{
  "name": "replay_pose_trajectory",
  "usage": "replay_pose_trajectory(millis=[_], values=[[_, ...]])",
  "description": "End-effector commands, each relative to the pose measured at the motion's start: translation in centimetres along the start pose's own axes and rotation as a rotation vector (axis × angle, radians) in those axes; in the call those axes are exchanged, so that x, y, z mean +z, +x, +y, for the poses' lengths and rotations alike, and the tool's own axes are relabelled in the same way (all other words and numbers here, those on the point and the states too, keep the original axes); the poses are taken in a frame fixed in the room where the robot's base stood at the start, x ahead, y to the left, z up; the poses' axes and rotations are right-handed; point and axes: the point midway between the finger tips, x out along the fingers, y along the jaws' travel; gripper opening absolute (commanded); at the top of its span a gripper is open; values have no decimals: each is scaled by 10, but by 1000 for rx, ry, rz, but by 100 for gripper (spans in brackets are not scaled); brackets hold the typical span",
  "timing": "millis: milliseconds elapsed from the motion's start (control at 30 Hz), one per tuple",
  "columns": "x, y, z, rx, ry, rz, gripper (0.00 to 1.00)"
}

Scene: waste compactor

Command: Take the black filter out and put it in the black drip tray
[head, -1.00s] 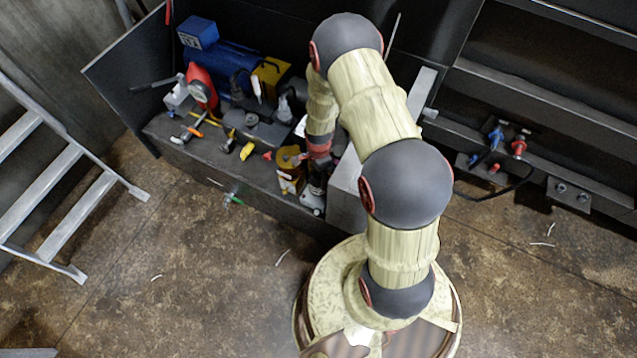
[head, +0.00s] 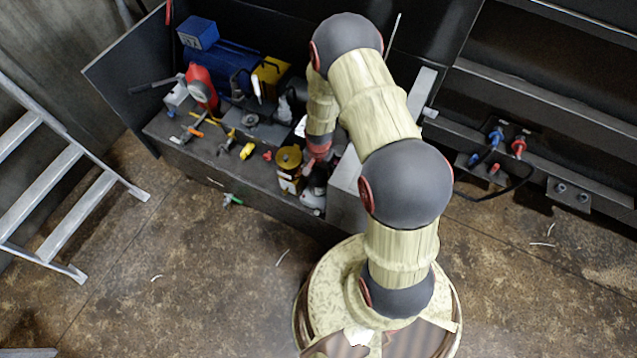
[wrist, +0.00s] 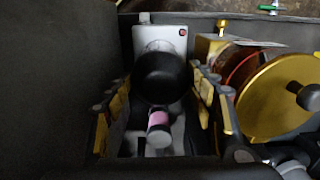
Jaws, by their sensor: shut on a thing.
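The black filter (wrist: 162,78) shows in the wrist view as a dark rounded body between my fingers, in front of a pale grey housing (wrist: 160,40). My gripper (wrist: 160,95) is shut on it, one finger on each side. In the head view, my gripper's end is down at the right end of the bench, beside a yellow-topped canister. The filter cannot be made out there. A dark, flat tray-like piece (head: 265,132) lies mid-bench in the head view; I cannot tell if it is the drip tray.
The yellow-topped canister (head: 289,158) stands close left of my gripper; its gold disc with a black knob (wrist: 280,97) fills the right of the wrist view. A blue motor (head: 215,68), a red part (head: 200,86) and several hand tools crowd the bench. A grey box (head: 347,195) borders its right end.

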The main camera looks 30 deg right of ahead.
Motion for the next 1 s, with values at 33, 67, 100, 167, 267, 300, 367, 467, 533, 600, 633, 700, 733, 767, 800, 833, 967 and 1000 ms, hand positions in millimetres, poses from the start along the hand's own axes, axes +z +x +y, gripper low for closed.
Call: replay_pose_trajectory(millis=[33,67,100,167,267,300,367,467,533,600,633,700,733,767,800,833,967,1000], values=[[2,1,2,4,-46,-4,25],[2,1,2,4,-69,-4,25],[2,1,2,4,-94,-5,25],[2,1,2,4,-118,-5,25],[2,1,2,4,-129,-5,25],[2,1,2,4,-128,-5,25],[2,1,2,4,-127,-5,25],[2,1,2,4,-130,-5,25],[2,1,2,4,-159,-5,25],[2,1,2,4,-224,-6,25],[2,1,2,4,-260,-6,25],[2,1,2,4,-262,-6,25],[2,1,2,4,-262,-6,25],[2,1,2,4,-262,-6,25],[2,1,2,4,-261,-5,25],[2,1,2,4,-261,-5,25],[2,-1,2,4,-261,-5,25],[2,-2,2,4,-260,-5,25]])
